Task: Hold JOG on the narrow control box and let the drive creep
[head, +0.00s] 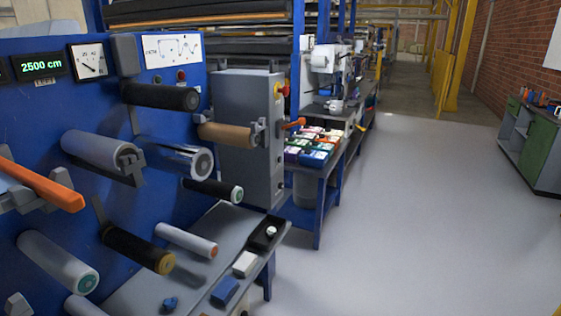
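A tall grey box (243,125) stands at the right end of the blue roller machine. I take it for the narrow control box, but no JOG label can be read. Small controls (277,97), with red and yellow among them, sit high on its narrow right side, too small to tell apart. Neither of my grippers is in view.
A display (41,66) reads 2500 cm at the upper left, with a dial (88,60) beside it. A low grey bench (190,262) runs below the rollers. A table with colourful cartons (313,145) stands beyond the box. The grey floor (410,220) at right is clear.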

